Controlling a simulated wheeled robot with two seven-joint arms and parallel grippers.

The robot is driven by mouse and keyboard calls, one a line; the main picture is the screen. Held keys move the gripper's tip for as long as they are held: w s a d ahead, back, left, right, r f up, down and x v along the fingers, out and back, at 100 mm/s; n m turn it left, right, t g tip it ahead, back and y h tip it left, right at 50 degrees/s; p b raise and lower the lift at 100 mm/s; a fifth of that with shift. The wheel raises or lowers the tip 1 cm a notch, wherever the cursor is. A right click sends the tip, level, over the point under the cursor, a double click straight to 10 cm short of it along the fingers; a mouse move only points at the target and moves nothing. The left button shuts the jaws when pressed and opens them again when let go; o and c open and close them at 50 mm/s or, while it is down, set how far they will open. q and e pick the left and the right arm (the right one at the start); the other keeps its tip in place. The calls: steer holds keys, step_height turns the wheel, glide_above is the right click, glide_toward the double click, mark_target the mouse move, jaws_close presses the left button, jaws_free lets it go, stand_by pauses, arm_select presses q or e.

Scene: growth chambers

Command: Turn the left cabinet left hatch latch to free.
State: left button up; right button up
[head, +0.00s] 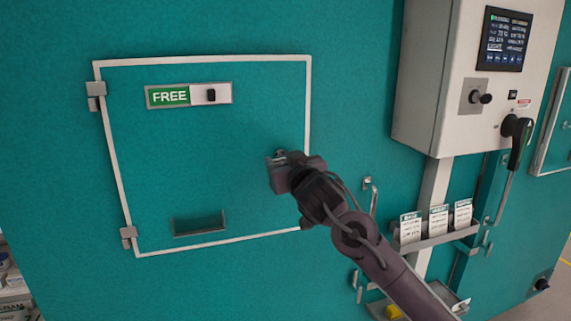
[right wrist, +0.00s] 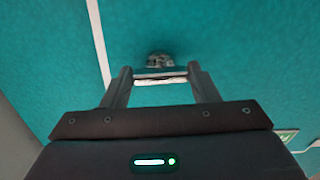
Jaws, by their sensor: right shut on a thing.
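The hatch (head: 150,135) is a teal panel with a white border on the teal cabinet wall, and it lies flush. Its latch (right wrist: 160,60) is a small metal fitting with a bar, by the hatch's right edge; in the head view my right gripper (head: 279,160) mostly hides it. In the right wrist view my right gripper (right wrist: 160,76) is shut on the latch, with the bar between its fingers. My left gripper is out of view.
A grey control box (head: 430,80) with a screen (head: 506,39) and a black lever (head: 517,135) juts out at the right. Below it is a card rack (head: 440,240). Metal hinges (head: 96,89) sit on the hatch's left edge. The wall left of the hatch is clear.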

steer(key=shift+f+n+b, duration=0.1)
steer(key=shift+n+b, duration=4.2)
steer(key=shift+n, duration=4)
steer(key=o, duration=1)
steer(key=shift+s, duration=0.1)
steer(key=b+v, duration=0.2)
steer(key=v, duration=0.5)
steer(key=shift+s+d, duration=0.1)
steer(key=shift+s, duration=0.2)
